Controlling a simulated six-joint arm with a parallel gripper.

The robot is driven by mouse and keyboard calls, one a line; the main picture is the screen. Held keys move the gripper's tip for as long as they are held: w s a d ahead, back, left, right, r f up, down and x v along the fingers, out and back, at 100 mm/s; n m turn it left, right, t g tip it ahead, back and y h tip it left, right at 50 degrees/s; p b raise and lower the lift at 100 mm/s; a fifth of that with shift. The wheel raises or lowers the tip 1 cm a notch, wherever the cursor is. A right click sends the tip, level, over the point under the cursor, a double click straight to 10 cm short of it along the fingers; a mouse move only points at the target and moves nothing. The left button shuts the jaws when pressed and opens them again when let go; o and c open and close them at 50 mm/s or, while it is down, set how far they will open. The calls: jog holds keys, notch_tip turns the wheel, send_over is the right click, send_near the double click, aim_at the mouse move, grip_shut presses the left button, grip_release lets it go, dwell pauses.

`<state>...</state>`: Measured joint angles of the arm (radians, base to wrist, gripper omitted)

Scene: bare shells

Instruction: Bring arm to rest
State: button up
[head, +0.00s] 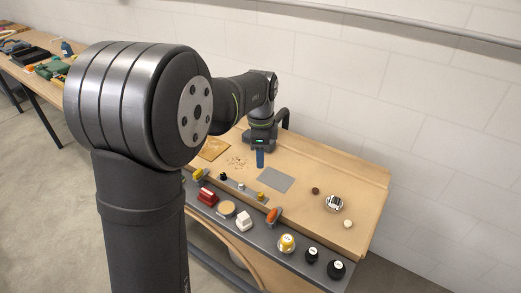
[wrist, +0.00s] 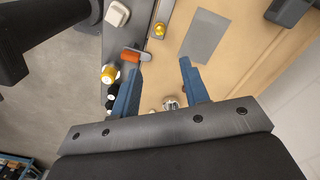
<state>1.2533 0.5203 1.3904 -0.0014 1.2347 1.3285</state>
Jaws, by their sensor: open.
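My gripper (head: 260,158) hangs over the wooden bench (head: 310,222), near its back, to the left of a grey mat (head: 275,180). In the wrist view its two blue fingers (wrist: 159,68) are spread apart with nothing held between them. The grey mat also shows in the wrist view (wrist: 207,35), beyond the right fingertip. My arm reaches across from the left in the head view, and its large near joint hides part of the bench's left end.
A silver item (head: 334,202) sits at right. A white wall (head: 400,110) stands behind.

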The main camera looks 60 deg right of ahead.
aim_at(260, 194)
jog(key=shift+r, duration=0.6)
jog(key=shift+f, duration=0.1)
notch_tip(260, 194, down, 17)
jog(key=shift+f, duration=0.15)
dwell(0.6)
